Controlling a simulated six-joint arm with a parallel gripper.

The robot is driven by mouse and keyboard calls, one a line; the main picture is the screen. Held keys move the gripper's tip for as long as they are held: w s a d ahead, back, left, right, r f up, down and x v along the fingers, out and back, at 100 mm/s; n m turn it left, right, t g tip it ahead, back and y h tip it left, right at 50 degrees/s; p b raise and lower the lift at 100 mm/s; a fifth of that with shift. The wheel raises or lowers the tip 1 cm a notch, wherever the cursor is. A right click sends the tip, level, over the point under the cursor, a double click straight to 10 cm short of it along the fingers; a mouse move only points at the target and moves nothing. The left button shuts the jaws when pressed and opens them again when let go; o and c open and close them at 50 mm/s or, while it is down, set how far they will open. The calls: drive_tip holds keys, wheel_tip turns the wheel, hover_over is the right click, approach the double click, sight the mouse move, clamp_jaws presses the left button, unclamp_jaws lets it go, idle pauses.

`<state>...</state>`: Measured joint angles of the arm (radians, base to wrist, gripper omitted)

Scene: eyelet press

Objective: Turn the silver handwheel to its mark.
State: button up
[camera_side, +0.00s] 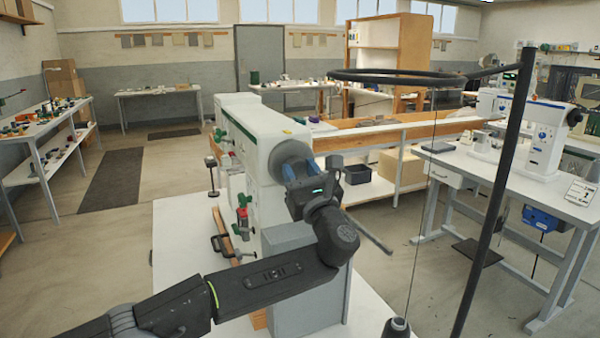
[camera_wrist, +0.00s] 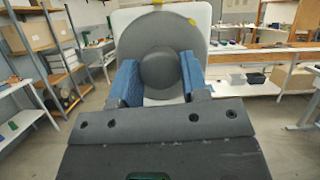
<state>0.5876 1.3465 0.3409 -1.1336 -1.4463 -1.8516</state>
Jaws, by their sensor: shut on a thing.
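The silver handwheel (camera_wrist: 135,40) is a grey disc with a round hub (camera_wrist: 162,69) on the end of the white machine (camera_side: 262,128). In the side view the handwheel (camera_side: 289,151) is partly hidden by my wrist. My gripper (camera_wrist: 162,78) faces the wheel, its two blue-padded fingers on either side of the hub, shut on it. In the side view my gripper (camera_side: 287,172) reaches the wheel from the front right. I cannot tell which is the mark.
The machine stands on a white bench (camera_side: 180,235). A dark thread stand pole (camera_side: 495,200) rises at the right, with a thin thread and a dark cone (camera_side: 397,327) nearby. A second table with a white machine (camera_side: 541,135) stands farther right.

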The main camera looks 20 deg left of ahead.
drive_tip(key=o, duration=0.9)
drive_tip(key=v, duration=1.4)
drive_tip(key=shift+r, duration=0.1)
